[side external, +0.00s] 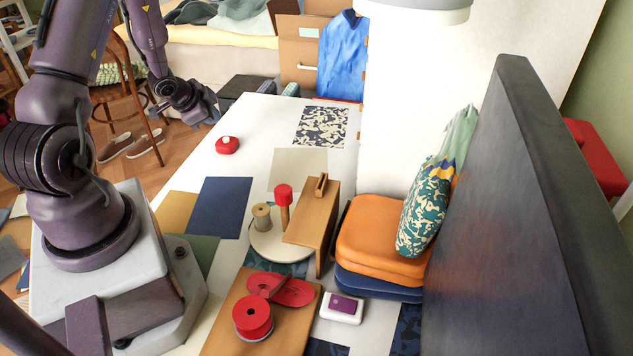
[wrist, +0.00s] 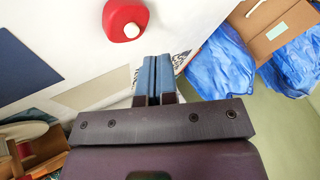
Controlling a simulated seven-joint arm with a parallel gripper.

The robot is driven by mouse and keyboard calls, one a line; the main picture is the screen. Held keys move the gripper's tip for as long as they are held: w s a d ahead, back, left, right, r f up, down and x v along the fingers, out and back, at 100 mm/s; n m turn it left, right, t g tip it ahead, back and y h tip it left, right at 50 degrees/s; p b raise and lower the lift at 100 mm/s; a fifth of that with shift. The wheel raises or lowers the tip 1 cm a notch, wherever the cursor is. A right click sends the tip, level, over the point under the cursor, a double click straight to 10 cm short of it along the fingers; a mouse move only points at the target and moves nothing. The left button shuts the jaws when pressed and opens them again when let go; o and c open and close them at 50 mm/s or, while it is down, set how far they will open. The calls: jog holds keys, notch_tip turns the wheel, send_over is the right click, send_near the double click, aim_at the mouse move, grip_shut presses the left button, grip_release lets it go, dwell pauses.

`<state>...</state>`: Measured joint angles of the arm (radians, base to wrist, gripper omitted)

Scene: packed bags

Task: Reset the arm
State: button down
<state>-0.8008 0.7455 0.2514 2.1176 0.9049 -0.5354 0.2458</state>
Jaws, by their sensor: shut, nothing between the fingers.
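My gripper (side external: 211,117) hangs above the left edge of the white table in the side external view, near the far end. In the wrist view its two blue-grey fingers (wrist: 157,80) are pressed together with nothing between them. A red round object with a white knob (side external: 227,145) sits on the table just right of and below the gripper. It also shows in the wrist view (wrist: 122,20), up and to the left of the fingers, apart from them.
Spools (side external: 262,217), a wooden stand (side external: 309,215) and a board with red reels (side external: 224,318) crowd the near table. Orange cushions (side external: 375,229) are stacked beside a dark panel (side external: 530,220). A blue bag (side external: 342,60) stands beyond the far end. The table around the red object is clear.

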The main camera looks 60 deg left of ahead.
jog(key=s+d+r+n+h, duration=0.1)
jog(key=s+d+r+h, duration=0.1)
jog(key=d+r, duration=1.1)
jog(key=s+d+r+n+g+h, duration=0.1)
jog(key=s+d+r, duration=0.3)
jog(key=d+r, duration=1)
jog(key=d+n, duration=0.1)
jog(key=d, duration=0.6)
jog(key=shift+s+h, duration=0.4)
jog(key=shift+a, duration=0.1)
